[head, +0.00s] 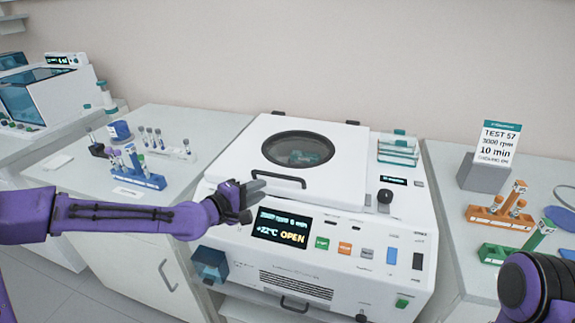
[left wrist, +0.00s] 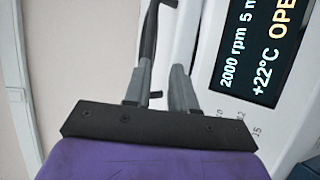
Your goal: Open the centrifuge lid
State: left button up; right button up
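The white centrifuge (head: 345,245) stands in the middle of the head view. Its lid (head: 345,150), with a round dark window (head: 298,150), lies flat and looks shut. The black lid handle (head: 278,178) is at the lid's front edge; it also shows in the left wrist view (left wrist: 151,30). My left gripper (head: 257,189) is at the handle's left end. In the left wrist view its grey fingers (left wrist: 160,80) are apart, with part of the handle at the left finger and in the gap. I cannot tell whether they touch it. My right gripper is out of view.
The centrifuge display (head: 282,228) reads OPEN. A knob (head: 385,196) and a teal rack (head: 398,150) are on its right. A blue tube rack (head: 138,180) is on the left bench, an orange rack (head: 500,217) on the right one. Space above the lid is clear.

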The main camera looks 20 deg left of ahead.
aim_at(275, 177)
pick_arm(q)
jog(key=x, duration=0.3)
jog(key=r+p+x, duration=0.1)
jog(key=x, duration=0.5)
jog(key=shift+w+r, duration=0.15)
jog(key=shift+w, duration=0.45)
jog(key=shift+w+d, duration=0.1)
jog(key=shift+w, duration=0.1)
grip_shut()
